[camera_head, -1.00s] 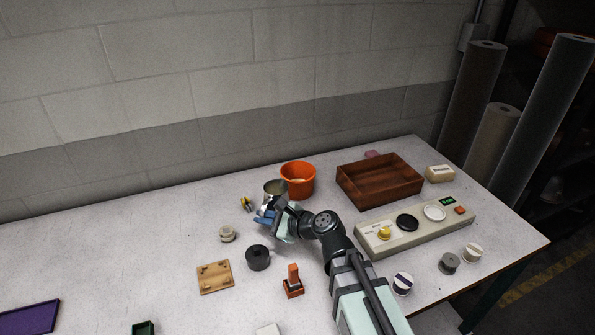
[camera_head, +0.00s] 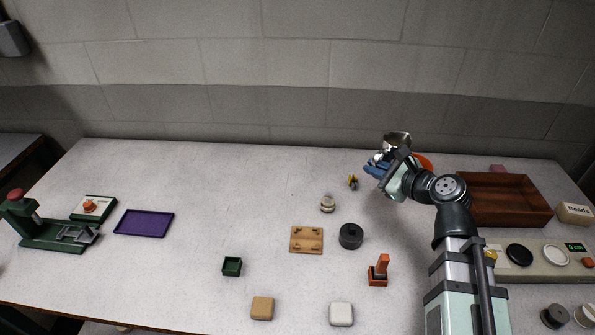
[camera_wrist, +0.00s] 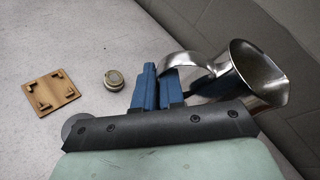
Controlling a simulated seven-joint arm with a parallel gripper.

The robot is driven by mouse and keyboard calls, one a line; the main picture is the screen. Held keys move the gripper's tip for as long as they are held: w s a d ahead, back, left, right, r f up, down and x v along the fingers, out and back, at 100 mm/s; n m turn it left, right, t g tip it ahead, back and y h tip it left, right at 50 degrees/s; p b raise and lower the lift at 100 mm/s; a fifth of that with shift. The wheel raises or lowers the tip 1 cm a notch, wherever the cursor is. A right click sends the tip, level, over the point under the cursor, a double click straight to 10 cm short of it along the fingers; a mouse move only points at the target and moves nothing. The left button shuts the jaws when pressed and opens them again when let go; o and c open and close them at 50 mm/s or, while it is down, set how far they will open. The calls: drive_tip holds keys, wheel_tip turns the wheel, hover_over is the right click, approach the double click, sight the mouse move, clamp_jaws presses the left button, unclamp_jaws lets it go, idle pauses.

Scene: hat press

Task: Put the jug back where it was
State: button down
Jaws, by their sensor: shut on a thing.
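A shiny metal jug (camera_head: 397,140) is at the back of the table, just left of and in front of an orange bucket (camera_head: 425,160). In the wrist view the jug (camera_wrist: 257,75) shows its wide open mouth and curved handle. My gripper (camera_head: 376,166) has its blue fingers shut on the jug's handle; the fingers also show in the wrist view (camera_wrist: 160,88). The jug appears held above the table and looks somewhat tilted in the wrist view. My arm hides much of the bucket.
A brown wooden box (camera_head: 505,200) and a beige control panel (camera_head: 535,254) stand at the right. A wooden plate (camera_head: 307,240), black ring (camera_head: 350,236), purple tray (camera_head: 145,223) and green press (camera_head: 50,228) lie leftward. The back left-middle of the table is clear.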

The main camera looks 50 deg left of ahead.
wheel_tip(320, 180, up, 2)
drive_tip(key=shift+a+r, duration=0.2)
drive_tip(key=s+a+f+n+g, duration=0.1)
drive_tip(key=s+a+n+g, duration=0.25)
drive_tip(key=a, duration=0.85)
drive_tip(key=s+a+n+g, duration=0.2)
drive_tip(key=s+a+g, duration=0.15)
drive_tip(key=a, duration=0.85)
drive_tip(key=shift+m+t, duration=0.25)
drive_tip(key=shift+t, duration=0.15)
drive_tip(key=shift+s+a+f, duration=0.1)
drive_tip(key=shift+s+f, duration=0.1)
drive_tip(key=shift+f, duration=3.35)
drive_tip(key=shift+s+f, duration=0.15)
drive_tip(key=shift+f, duration=3.4)
drive_tip(key=shift+f, duration=0.1)
drive_tip(key=c, duration=1.6)
unclamp_jaws()
drive_tip(key=shift+c, duration=0.2)
drive_tip(key=o, duration=0.4)
